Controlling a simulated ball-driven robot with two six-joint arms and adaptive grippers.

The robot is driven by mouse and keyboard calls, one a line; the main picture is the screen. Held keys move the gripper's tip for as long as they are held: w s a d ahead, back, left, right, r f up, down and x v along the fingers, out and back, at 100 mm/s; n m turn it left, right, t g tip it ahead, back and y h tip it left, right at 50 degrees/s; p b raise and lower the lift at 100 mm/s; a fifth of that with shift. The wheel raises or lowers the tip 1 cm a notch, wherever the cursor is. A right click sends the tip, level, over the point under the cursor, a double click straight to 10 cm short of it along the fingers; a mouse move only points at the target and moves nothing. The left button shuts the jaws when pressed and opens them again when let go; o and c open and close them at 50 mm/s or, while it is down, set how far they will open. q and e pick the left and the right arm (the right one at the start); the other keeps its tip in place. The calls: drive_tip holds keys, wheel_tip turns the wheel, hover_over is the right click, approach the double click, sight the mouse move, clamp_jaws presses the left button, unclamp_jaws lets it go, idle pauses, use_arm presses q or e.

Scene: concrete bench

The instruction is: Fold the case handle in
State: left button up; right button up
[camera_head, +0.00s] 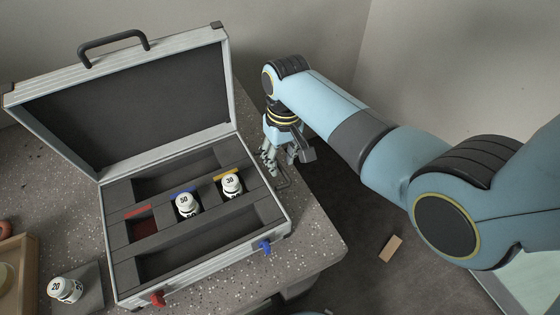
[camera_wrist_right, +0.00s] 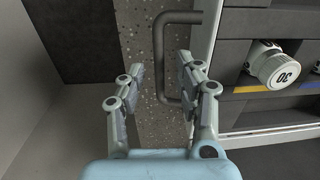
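The open grey case (camera_head: 196,262) stands on the speckled bench with its lid raised. A dark bracket-shaped handle (camera_wrist_right: 159,55) sticks out from the case's side; in the head view its loop (camera_head: 284,183) shows partly behind my right gripper (camera_head: 279,158). In the right wrist view my right gripper (camera_wrist_right: 158,82) is open, and the handle's long bar appears between its two fingers. The right finger hides part of the handle; I cannot tell whether they touch. Another black handle (camera_head: 114,36) stands on the lid's top edge. My left gripper is not in view.
White bottles (camera_head: 187,205) (camera_head: 231,184) stand in the case's slots. A red latch (camera_head: 157,299) and blue latch (camera_head: 264,246) are at the front. Another bottle (camera_head: 66,290) and a wooden tray (camera_head: 22,268) are at left. The bench edge (camera_head: 333,232) drops off right of the case.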

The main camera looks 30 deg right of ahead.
drive_tip(key=shift+f, duration=0.5)
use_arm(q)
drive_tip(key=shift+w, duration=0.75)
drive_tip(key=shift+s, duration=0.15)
use_arm(e)
drive_tip(key=shift+c, duration=0.3)
clamp_jaws()
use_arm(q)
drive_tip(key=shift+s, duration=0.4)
